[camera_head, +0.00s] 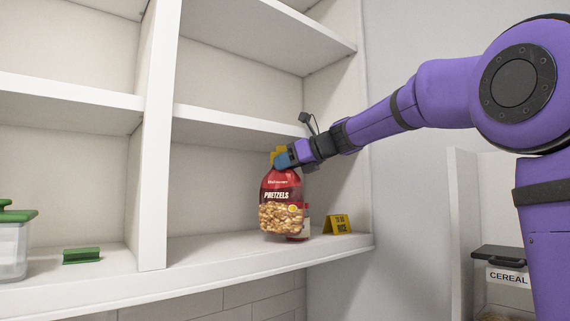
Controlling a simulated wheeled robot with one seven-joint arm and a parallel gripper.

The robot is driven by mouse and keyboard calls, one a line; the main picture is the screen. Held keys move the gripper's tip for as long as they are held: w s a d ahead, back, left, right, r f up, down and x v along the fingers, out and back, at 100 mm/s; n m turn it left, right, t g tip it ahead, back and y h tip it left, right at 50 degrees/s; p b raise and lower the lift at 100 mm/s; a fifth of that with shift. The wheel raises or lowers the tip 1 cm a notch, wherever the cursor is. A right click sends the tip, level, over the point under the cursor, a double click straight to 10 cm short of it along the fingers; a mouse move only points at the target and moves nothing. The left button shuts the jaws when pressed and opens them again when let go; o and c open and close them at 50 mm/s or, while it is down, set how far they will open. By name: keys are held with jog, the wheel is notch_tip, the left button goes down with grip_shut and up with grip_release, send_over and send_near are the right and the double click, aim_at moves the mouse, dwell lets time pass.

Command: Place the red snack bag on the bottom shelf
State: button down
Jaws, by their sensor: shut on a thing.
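The red snack bag (281,205), a pretzel bag with a clear lower part, hangs upright at the right compartment of the shelf unit. My gripper (281,158) is shut on the top of the bag. The bottom shelf (205,255) lies just below the bag. I cannot tell whether the bag's base touches the shelf. A small red-and-white item (304,224) stands partly hidden behind the bag's right side.
A yellow sign (337,224) stands on the bottom shelf, right of the bag. A white divider (153,150) separates the left compartment, which holds a green holder (81,256) and a green-lidded container (13,245). The shelf left of the bag is clear.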

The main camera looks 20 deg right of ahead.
jog(key=shift+f, duration=0.6)
jog(key=c, duration=1)
grip_release()
jog(key=shift+r, duration=0.5)
jog(key=v, duration=1.2)
jog(key=s+a+f+n+g+h, duration=0.2)
jog(key=s+a+f+n, duration=0.1)
jog(key=s+f+n, duration=0.5)
jog(key=s+a+f+n+g+h, duration=0.2)
jog(key=s+a+f+n+h, duration=0.1)
jog(key=s+f+n, duration=0.45)
jog(key=s+d+f+n+g+h, duration=0.2)
jog(key=s+f+n+h, duration=0.2)
jog(key=s+f+n, duration=0.8)
notch_tip(320, 180, down, 5)
jog(key=shift+s+r, duration=0.1)
jog(key=shift+s, duration=1.05)
